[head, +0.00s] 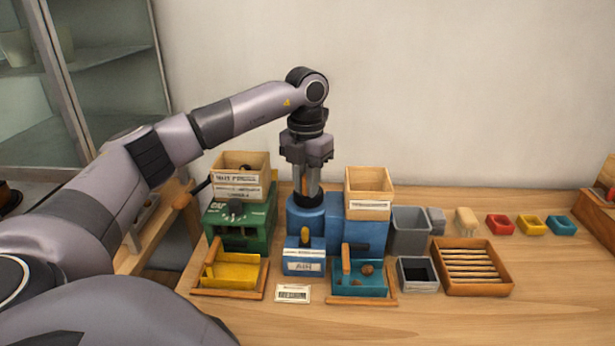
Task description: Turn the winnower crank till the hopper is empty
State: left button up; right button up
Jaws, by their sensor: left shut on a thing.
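The blue machine (362,234), which I take to be the winnower, stands mid-table with a round blue drum (305,218) on its left. A wooden hopper (369,206) with a white label sits on top; its visible inside looks bare, but its floor is partly hidden. My left gripper (306,194) points straight down above the drum. It is shut on a brown upright handle, seemingly the crank handle, mostly hidden between the fingers. My right gripper is out of view.
Left stands a green machine (261,225) with a wooden hopper and a yellow tray (233,271). Right are grey bins (409,232), a slatted wooden tray (498,252), and red, yellow and blue small pieces. The front right table is clear.

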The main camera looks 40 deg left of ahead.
pick_arm(q)
jog(key=o, duration=0.8)
jog(key=shift+o, duration=0.2)
jog(key=shift+r, duration=3.8)
grip_shut()
jog(key=shift+d+f, duration=0.1)
